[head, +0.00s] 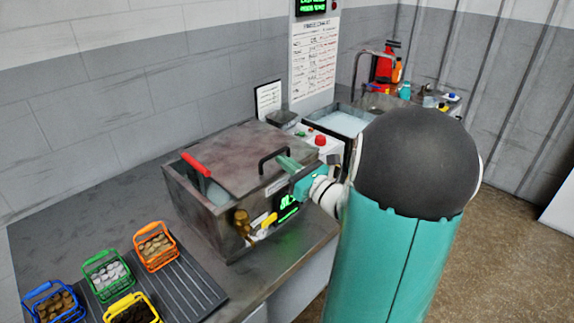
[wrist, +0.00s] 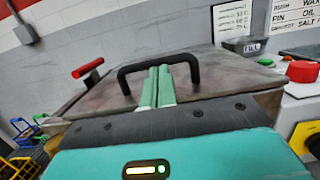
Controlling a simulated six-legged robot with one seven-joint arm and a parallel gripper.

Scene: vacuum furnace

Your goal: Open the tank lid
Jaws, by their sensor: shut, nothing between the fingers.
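The tank (head: 215,220) is a brown-grey metal box on the counter. Its flat lid (head: 225,148) lies over most of the top, and it also shows in the wrist view (wrist: 210,62). A black arched handle (head: 262,157) stands on the lid's front part and is large in the wrist view (wrist: 124,80). My gripper (head: 283,160) is at this handle with its green fingers shut and empty. In the wrist view the fingertips (wrist: 160,70) overlap the handle's opening, just below its bar. I cannot tell whether they touch it.
A red grip (head: 196,165) sticks out at the tank's left side. A brass valve (head: 242,222) and a yellow lever (head: 268,222) are on the front. Several coloured baskets (head: 155,247) stand at the left. A red button (head: 320,140) and a second basin (head: 343,122) are behind right.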

